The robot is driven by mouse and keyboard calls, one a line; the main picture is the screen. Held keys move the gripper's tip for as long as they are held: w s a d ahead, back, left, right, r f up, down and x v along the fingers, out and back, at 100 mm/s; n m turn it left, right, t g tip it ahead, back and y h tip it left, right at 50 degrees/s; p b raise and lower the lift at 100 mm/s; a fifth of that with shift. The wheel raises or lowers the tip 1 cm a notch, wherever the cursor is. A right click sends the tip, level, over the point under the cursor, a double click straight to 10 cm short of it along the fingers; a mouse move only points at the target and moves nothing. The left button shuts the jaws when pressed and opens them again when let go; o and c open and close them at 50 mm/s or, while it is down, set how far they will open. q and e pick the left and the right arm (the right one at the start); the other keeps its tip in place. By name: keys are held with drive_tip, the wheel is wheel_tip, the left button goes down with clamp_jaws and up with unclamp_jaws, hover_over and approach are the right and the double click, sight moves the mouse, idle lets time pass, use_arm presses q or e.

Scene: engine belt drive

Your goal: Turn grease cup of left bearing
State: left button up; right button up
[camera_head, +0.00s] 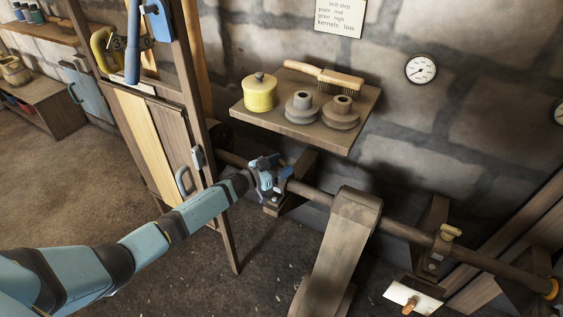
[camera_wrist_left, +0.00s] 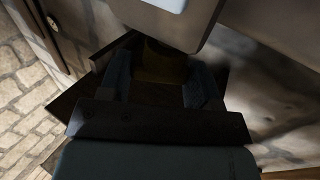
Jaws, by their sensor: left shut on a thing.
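My left gripper (camera_head: 274,181) reaches in from the left and is at the left bearing (camera_head: 277,207) on the long shaft (camera_head: 313,193). The gripper is shut on the grease cup of this bearing, which it mostly hides in the head view. In the left wrist view the two fingers stand on either side of a dim brass-yellow thing, the grease cup (camera_wrist_left: 160,70). That view is dark, so its details and its turn angle cannot be told. My right gripper is in neither view.
A wide belt (camera_head: 343,245) runs over the shaft right of the left bearing. The right bearing (camera_head: 432,262) has its own brass cup (camera_head: 450,232). A shelf (camera_head: 290,128) with a yellow pot (camera_head: 260,93), brush and pulleys juts out above. A wooden frame (camera_head: 222,222) stands close left.

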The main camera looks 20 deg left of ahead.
use_arm(q)
drive_tip(key=shift+a+m+g+h, duration=0.1)
drive_tip(key=shift+m+g+h, duration=0.7)
drive_tip(key=shift+h, duration=0.2)
drive_tip(key=shift+m+g+h, duration=0.4)
drive_tip(key=shift+h, duration=0.1)
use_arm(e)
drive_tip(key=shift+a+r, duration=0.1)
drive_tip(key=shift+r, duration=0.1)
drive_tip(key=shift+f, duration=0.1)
use_arm(q)
drive_tip(key=o, duration=0.9)
